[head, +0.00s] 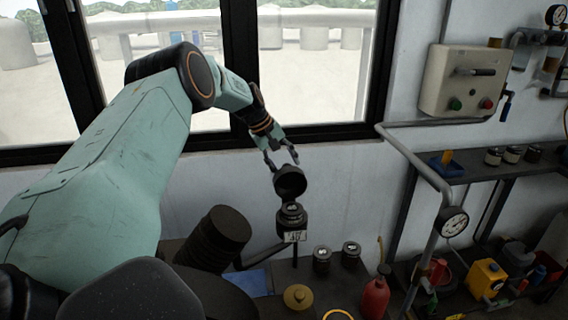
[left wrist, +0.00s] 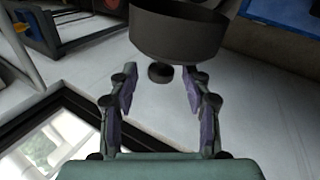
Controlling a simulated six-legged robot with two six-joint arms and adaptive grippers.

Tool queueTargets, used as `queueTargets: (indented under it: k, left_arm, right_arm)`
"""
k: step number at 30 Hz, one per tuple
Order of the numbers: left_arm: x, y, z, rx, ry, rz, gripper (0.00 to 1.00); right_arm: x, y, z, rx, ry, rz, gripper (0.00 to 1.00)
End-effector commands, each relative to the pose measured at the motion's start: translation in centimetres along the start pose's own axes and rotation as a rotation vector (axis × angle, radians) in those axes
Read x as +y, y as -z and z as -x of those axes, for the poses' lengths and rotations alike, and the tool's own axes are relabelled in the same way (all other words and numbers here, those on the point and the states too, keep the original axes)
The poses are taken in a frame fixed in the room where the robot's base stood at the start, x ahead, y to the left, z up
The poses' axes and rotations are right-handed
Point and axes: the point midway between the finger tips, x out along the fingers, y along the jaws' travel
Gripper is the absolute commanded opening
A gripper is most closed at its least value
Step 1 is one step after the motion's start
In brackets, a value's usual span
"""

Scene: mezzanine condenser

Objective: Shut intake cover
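The intake cover (head: 290,182) is a dark round cap, raised and tilted up above the dark intake neck (head: 291,216), which carries a small label plate. In the left wrist view the cover (left wrist: 178,38) is a dark cup shape at the top, with a small round knob (left wrist: 160,73) below it. My left gripper (head: 281,156) is just above the cover in the head view. In the left wrist view its two fingers (left wrist: 160,82) are spread, with the knob in line between their tips. I cannot tell whether they touch it. My right gripper is not in view.
A window and pale wall stand behind the intake. A dark ribbed cylinder (head: 214,238) is to its left. Small jars (head: 322,259) and a red bottle (head: 375,295) stand lower right. A grey pipe with a gauge (head: 453,222) and shelves are farther right.

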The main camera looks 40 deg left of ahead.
Motion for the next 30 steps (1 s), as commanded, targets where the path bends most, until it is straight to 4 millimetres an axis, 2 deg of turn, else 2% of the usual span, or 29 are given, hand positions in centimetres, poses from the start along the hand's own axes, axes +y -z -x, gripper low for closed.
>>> queueTargets:
  k: [2,17,30]
  left_arm:
    - [0.01,0.0,-0.04,0.0,0.0,0.0,0.43]
    - [-0.09,-0.02,-0.06,-0.002,0.002,-0.003,0.0]
    - [-0.1,-0.1,-0.04,-0.005,0.002,-0.003,0.0]
  right_arm:
    - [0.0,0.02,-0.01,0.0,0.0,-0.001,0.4]
    - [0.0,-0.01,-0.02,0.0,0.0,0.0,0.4]
    - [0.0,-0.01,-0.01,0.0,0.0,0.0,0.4]
